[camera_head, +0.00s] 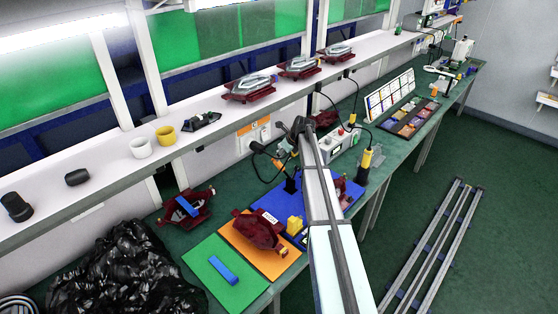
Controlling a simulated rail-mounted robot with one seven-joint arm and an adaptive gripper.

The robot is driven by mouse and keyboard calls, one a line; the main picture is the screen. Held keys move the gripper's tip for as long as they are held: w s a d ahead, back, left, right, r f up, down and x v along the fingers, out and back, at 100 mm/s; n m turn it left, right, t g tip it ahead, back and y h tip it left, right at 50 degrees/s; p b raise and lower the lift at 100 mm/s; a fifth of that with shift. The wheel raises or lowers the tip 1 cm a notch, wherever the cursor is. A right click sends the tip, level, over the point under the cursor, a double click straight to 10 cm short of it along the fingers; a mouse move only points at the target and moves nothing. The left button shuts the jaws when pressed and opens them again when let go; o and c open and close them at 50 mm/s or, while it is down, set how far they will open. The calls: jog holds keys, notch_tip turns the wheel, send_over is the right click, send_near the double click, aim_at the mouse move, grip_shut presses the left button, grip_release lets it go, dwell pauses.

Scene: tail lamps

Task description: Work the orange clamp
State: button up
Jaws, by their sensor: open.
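I cannot pick out the orange clamp for certain. A small yellow-orange block (295,226) stands on the blue mat (268,199), left of my arm. My arm reaches up the picture from the bottom and bends at a dark joint. My gripper (284,151), dark and small, hangs just left of that joint, above the back of the blue mat. It is open; nothing can be seen between its fingers. A dark red lamp part (260,231) lies on the orange mat (282,266). My arm hides part of the blue mat and a second red part.
A green mat (232,291) with a blue strip and another red part (184,209) lie to the left. A black bag (125,270) fills the front left. A grey box (341,141) and a yellow-handled tool (366,160) stand right of my arm. The shelf (110,181) runs along the back.

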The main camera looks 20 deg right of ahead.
jog(key=shift+v, duration=1.95)
jog(key=shift+f, duration=0.1)
